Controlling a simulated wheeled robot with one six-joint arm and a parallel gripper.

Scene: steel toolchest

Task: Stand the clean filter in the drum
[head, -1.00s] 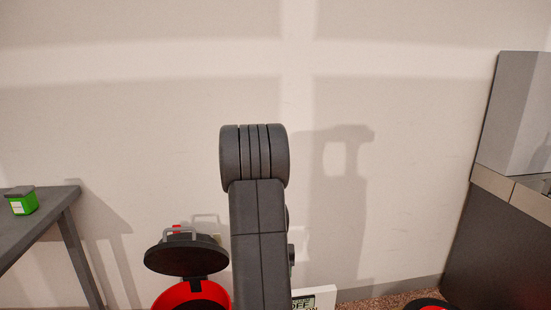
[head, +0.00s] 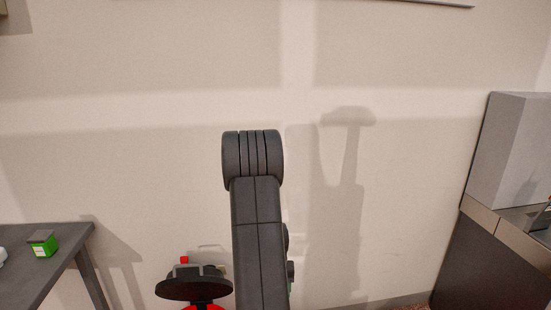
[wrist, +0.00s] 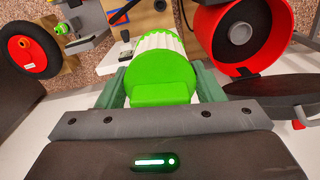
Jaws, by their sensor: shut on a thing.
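My gripper (wrist: 163,92) is shut on the clean filter (wrist: 163,72), which has a bright green cap and white pleats, in the wrist view. Its jaws grip both sides of the green cap. The red drum (wrist: 208,27) is at the upper right of the wrist view, apart from the filter, with its dark inside showing. The drum's black lid (wrist: 270,88) is swung open beside it. In the head view only a sliver of red drum shows at the bottom edge, under the raised lid (head: 193,288). My arm hides the gripper and filter there.
A grey table (head: 50,274) at the left of the head view holds a small green box (head: 43,243). A grey cabinet (head: 490,245) stands at the right. In the wrist view, a red wheel (wrist: 33,40) lies upper left, near other clutter.

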